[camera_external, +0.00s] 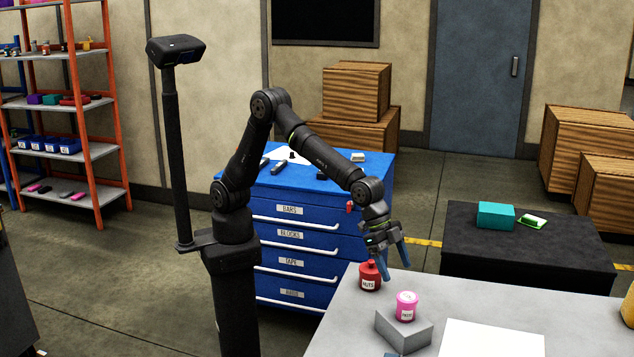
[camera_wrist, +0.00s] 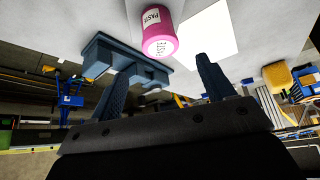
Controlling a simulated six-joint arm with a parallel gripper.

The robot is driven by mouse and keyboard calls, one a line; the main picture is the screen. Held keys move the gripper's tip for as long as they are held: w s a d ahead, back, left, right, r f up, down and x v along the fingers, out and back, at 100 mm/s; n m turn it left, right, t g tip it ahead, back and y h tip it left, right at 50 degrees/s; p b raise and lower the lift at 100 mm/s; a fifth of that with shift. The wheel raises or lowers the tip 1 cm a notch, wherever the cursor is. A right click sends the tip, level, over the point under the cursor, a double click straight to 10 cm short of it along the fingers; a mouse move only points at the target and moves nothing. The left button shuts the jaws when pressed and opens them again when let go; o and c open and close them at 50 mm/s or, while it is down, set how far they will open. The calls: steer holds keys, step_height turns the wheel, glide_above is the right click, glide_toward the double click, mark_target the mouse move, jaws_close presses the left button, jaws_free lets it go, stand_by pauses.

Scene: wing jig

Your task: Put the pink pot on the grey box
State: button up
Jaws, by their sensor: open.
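The pink pot (camera_external: 406,307), with a white label, stands upright in the external view. Its base shows against the top of the grey box (camera_external: 405,336), and it looks to be resting on it.
A white sheet (camera_external: 490,339) lies right of the box. A blue drawer cabinet (camera_external: 290,240) stands behind. A black table (camera_external: 530,257) at right bears a teal block (camera_external: 496,216).

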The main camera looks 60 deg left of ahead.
mark_target(406, 295)
steer(key=shift+v, duration=1.1)
steer(key=x, duration=1.2)
steer(key=shift+f, duration=0.1)
steer(key=shift+r, duration=1.1)
steer(key=shift+f, duration=0.15)
